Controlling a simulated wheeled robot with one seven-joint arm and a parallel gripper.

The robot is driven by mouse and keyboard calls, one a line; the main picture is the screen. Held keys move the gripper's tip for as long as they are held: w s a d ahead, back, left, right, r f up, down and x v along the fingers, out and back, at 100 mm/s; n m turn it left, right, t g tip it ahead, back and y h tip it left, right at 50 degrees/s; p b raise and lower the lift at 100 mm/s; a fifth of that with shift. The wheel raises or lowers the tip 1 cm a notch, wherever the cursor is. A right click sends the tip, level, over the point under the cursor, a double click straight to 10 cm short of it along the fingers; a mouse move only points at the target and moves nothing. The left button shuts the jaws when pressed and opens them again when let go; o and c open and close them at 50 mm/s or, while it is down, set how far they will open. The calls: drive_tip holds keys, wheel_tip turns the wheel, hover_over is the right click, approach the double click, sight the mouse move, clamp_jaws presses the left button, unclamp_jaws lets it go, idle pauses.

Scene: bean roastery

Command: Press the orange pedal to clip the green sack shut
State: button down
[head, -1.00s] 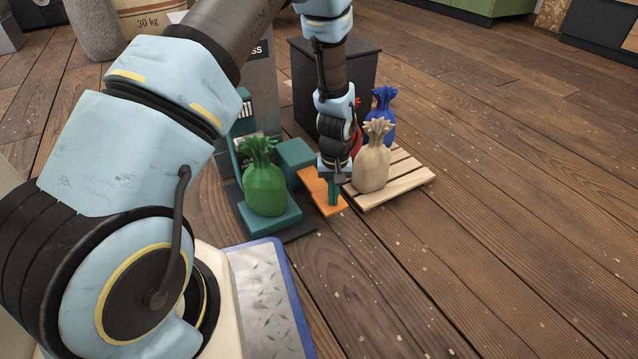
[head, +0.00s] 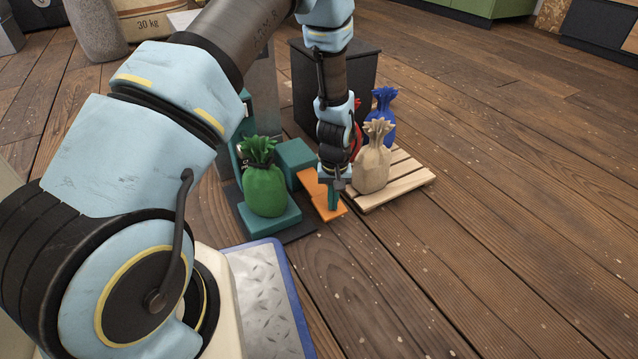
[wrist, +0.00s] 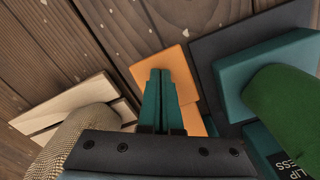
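The green sack (head: 265,192) stands upright on a teal block of the clipping machine (head: 285,222). Something dark shows at its gathered neck; I cannot tell whether it is a clip. The sack is partly in view at the right in the wrist view (wrist: 285,115). The orange pedal (head: 308,181) lies to the right of the sack, between the machine and a pallet. My gripper (head: 334,208) points down with its fingertips at the pedal's front plate, apparently touching it. In the wrist view its two teal fingers are together over the pedal (wrist: 160,58), with nothing between them.
A wooden pallet (head: 405,188) close on the right holds a beige sack (head: 373,165), a blue sack (head: 384,104) and a mostly hidden red sack. A dark box (head: 305,85) stands behind. The plank floor in front and to the right is clear.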

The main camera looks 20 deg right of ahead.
wheel_tip(320, 180, up, 9)
drive_tip(key=p, duration=0.7)
drive_tip(key=shift+p, duration=0.3)
drive_tip(key=shift+f, duration=0.1)
drive_tip(key=w+a+r+n+p, duration=0.1)
drive_tip(key=w+a+r+p, duration=0.15)
drive_tip(key=a+r, duration=0.65)
drive_tip(key=w+a+r+p, duration=0.25)
drive_tip(key=a+r, duration=0.25)
drive_tip(key=r, duration=0.7)
drive_tip(key=s+a+r+n+t+p, duration=0.1)
drive_tip(key=s+a+r+p, duration=0.25)
drive_tip(key=a+r, duration=0.5)
drive_tip(key=s+a+r+n+t+p, duration=0.1)
drive_tip(key=s+a+r+p, duration=0.1)
drive_tip(key=s+a+r, duration=0.5)
wheel_tip(320, 180, up, 39)
drive_tip(key=w+p, duration=0.1)
drive_tip(key=p, duration=3.7)
drive_tip(key=shift+w+a+r, duration=0.2)
drive_tip(key=shift+w+a, duration=0.05)
drive_tip(key=shift+a, duration=0.1)
